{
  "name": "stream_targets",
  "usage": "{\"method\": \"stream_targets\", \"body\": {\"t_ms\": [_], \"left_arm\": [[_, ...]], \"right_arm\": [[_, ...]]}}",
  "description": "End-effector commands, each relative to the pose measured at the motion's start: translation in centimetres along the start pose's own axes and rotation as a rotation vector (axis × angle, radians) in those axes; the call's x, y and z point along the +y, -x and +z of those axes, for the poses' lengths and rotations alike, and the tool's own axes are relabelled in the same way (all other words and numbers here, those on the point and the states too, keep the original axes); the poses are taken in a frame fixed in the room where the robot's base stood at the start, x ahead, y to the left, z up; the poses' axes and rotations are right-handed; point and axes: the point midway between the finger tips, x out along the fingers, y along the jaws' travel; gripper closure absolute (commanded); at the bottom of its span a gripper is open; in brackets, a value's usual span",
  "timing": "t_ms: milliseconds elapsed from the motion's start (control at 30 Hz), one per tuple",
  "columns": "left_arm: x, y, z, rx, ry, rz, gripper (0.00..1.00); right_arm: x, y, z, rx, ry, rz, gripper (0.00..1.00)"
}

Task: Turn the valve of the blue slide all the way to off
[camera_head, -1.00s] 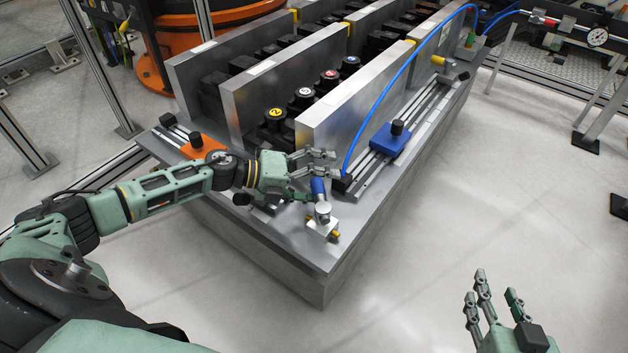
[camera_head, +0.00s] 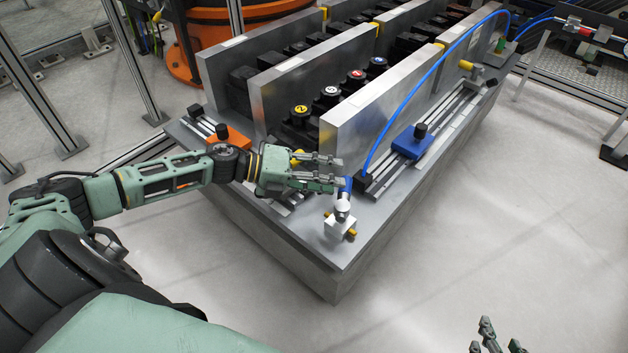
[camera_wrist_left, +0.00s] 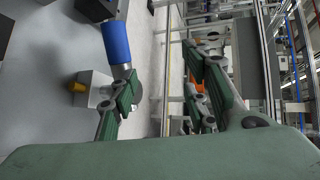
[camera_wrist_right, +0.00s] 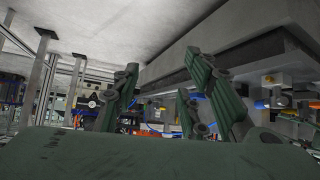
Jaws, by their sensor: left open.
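The blue slide (camera_head: 412,141) sits on a rail at the right of the fixture. Past the rail's near end, the valve (camera_head: 340,224) stands near the plate's front corner: a silver block with a round knob, yellow fittings and a blue cylindrical part (camera_head: 347,186). In the left wrist view the blue part (camera_wrist_left: 116,42) lies beyond the fingertips. My left gripper (camera_head: 341,171) is open, its fingertips beside the blue part; contact cannot be told. My right gripper (camera_head: 497,340) shows at the bottom edge; its fingers are apart and empty in the right wrist view (camera_wrist_right: 155,95).
An orange slide (camera_head: 228,136) lies behind my left wrist. Upright metal plates (camera_head: 375,105) flank black units with numbered caps. A blue hose (camera_head: 385,130) arches to the rail's near end. The floor right of the fixture is clear.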

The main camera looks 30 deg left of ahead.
Motion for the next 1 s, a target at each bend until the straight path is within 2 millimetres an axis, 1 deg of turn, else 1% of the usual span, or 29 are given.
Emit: {"method": "stream_targets", "body": {"t_ms": [367,600,1000], "left_arm": [[0.1,1.2,-0.5,-0.001,0.002,0.002,0.57],[0.2,1.9,-0.7,0.0,0.001,0.003,0.57],[0.2,3.0,-1.1,0.0,0.001,0.004,0.57]], "right_arm": [[0.2,0.6,2.2,-0.107,-0.002,0.005,0.6],[0.3,1.3,4.3,-0.188,-0.005,0.007,0.6],[1.0,2.3,6.4,-0.296,-0.006,0.021,0.6]]}}
